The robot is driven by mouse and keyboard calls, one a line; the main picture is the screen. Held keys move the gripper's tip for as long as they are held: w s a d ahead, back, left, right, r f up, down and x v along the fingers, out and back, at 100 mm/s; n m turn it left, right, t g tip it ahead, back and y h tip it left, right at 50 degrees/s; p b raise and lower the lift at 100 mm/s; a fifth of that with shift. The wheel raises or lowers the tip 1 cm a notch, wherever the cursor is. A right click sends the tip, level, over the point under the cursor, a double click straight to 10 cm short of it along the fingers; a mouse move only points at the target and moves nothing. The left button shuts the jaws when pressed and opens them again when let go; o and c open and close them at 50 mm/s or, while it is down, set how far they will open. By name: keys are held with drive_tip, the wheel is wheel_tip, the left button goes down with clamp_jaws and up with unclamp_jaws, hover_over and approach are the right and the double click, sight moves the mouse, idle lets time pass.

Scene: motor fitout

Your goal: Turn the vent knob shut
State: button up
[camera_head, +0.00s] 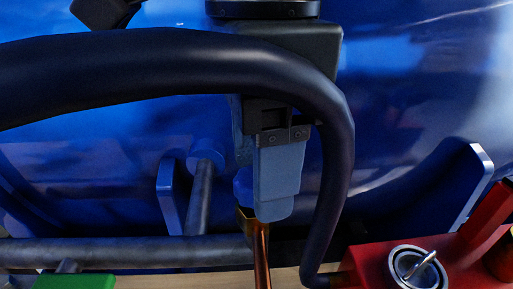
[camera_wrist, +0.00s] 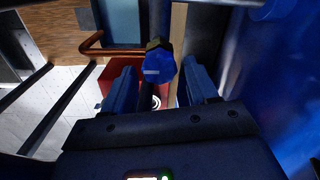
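The vent knob (camera_wrist: 160,68) is blue with a pale mark on its face, and it sits on a brass fitting. In the head view the knob (camera_head: 243,184) is partly hidden behind my gripper, above the brass fitting (camera_head: 247,217) and a copper pipe (camera_head: 261,258). My gripper (camera_wrist: 160,76) is open, with a blue-grey finger on each side of the knob and a visible gap on both sides. In the head view my gripper (camera_head: 274,212) points down beside the knob. I cannot tell how deep the knob lies between the fingers.
A thick black hose (camera_head: 170,62) arches in front of my gripper and down its right side. A large blue tank (camera_head: 400,110) stands behind. A grey pipe (camera_head: 130,252) runs along the bottom. A red box (camera_head: 375,268) with a round metal switch (camera_head: 418,268) is at lower right.

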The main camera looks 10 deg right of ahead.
drive_tip(key=shift+o, duration=0.5)
drive_tip(key=shift+r+p, duration=0.55)
drive_tip(key=shift+r, duration=3.35)
